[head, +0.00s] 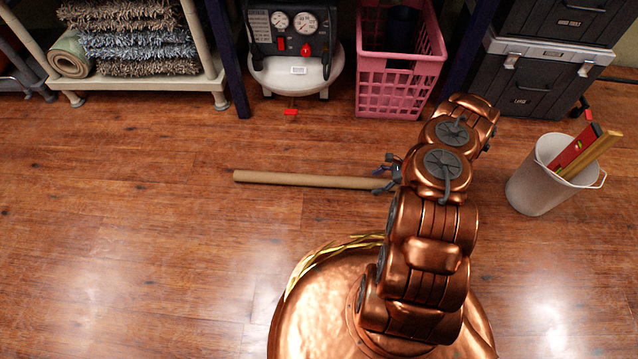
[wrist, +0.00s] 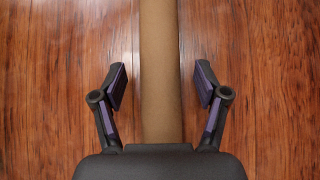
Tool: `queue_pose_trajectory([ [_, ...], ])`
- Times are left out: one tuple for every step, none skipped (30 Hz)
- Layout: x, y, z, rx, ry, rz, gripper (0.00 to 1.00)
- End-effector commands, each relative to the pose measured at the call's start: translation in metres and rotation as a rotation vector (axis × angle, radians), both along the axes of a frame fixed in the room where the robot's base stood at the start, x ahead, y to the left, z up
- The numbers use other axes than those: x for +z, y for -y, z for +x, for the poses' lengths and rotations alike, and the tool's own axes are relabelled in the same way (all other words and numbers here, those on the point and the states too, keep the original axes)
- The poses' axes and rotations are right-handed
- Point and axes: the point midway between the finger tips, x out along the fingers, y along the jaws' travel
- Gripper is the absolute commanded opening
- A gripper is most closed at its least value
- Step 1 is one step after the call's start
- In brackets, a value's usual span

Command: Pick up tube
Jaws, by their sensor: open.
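A long brown cardboard-like tube (head: 300,179) lies on the wooden floor, left of my arm in the head view. Its right end is hidden behind my arm and gripper. In the wrist view the tube (wrist: 160,70) runs from the top edge down between my two fingers. My gripper (wrist: 160,85) is open, with one finger on each side of the tube and a clear gap on both sides. In the head view my gripper (head: 384,179) is at the tube's right part, partly hidden by my arm.
A white bucket (head: 530,190) holding a red level stands at the right. The floor at the left is clear.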

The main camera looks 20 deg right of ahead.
Motion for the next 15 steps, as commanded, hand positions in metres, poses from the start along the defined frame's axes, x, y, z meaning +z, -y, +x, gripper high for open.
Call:
queue_pose_trajectory([
  [-0.0088, -0.0051, 0.0016, 0.001, -0.001, 0.001, 0.74],
  [-0.0106, -0.007, 0.0028, 0.001, -0.001, 0.0, 0.74],
  [-0.0123, -0.0088, 0.0038, 0.001, 0.0, -0.001, 0.74],
  [-0.0129, -0.0097, 0.0043, 0.001, 0.0, -0.001, 0.74],
  [-0.013, -0.0102, 0.0046, 0.001, 0.0, -0.002, 0.74],
  [-0.0126, -0.0104, 0.0049, 0.001, 0.0, -0.002, 0.74],
  [-0.0124, -0.0104, 0.0049, 0.0, 0.0, -0.003, 0.74],
  [-0.0119, -0.0103, 0.0049, 0.0, 0.0, -0.003, 0.74],
  [-0.0118, -0.0101, 0.0049, 0.0, 0.0, -0.003, 0.74],
  [-0.0117, -0.0102, 0.0049, 0.0, 0.0, -0.003, 0.74],
  [-0.0117, -0.0102, 0.0049, 0.0, 0.001, -0.002, 0.72],
  [-0.0117, -0.0102, 0.0049, 0.0, 0.001, -0.002, 0.68],
  [-0.0117, -0.0102, 0.0049, 0.0, 0.001, -0.002, 0.65],
  [-0.0117, -0.0102, 0.0049, 0.0, 0.001, -0.002, 0.62],
  [-0.0117, -0.0102, 0.0049, 0.0, 0.001, -0.002, 0.58],
])
